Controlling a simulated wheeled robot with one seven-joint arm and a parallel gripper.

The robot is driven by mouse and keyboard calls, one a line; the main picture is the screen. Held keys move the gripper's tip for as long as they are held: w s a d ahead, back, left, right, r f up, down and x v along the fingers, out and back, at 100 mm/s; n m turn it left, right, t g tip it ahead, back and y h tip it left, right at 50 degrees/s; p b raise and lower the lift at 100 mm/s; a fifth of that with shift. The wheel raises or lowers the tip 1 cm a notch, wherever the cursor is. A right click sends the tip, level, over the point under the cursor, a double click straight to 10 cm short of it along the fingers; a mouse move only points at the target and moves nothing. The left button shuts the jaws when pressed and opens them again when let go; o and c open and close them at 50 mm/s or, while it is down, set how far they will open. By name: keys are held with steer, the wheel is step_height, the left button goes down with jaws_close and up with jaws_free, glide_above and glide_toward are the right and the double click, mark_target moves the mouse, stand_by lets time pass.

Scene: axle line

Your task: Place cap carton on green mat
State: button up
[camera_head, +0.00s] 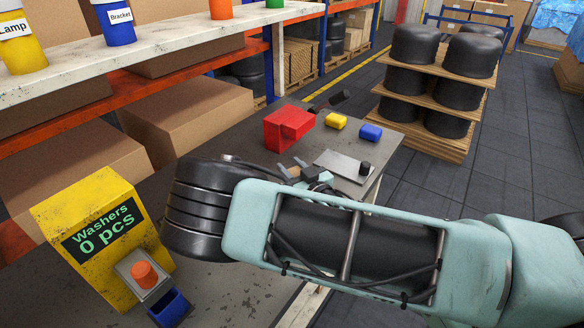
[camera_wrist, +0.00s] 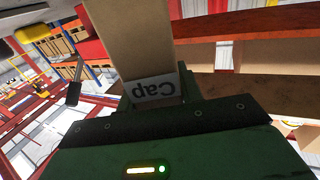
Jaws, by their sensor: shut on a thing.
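The cap carton (camera_wrist: 147,40) is a tan cardboard box with a white label reading "Cap", upside down in the wrist view. My gripper (camera_wrist: 157,92) is shut on it, with one finger on each side of the labelled end. The carton's far end runs out of the top of the wrist view. In the head view my arm crosses the front of the work table (camera_head: 222,150), and I cannot make out the carton there. I see no green mat in either view; my arm hides part of the table.
A red box (camera_head: 289,128), a yellow block (camera_head: 335,121) and a blue block (camera_head: 371,132) sit on the table, near a grey plate (camera_head: 338,161). A yellow washer dispenser (camera_head: 103,222) stands front left. A shelf (camera_head: 165,38) holds coloured cups. Stacked black rolls (camera_head: 406,83) stand behind.

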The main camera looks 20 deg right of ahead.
steer(key=shift+f+b, duration=0.35)
steer(key=shift+f, duration=0.2)
steer(key=shift+f, duration=0.1)
steer(key=o, duration=1.1)
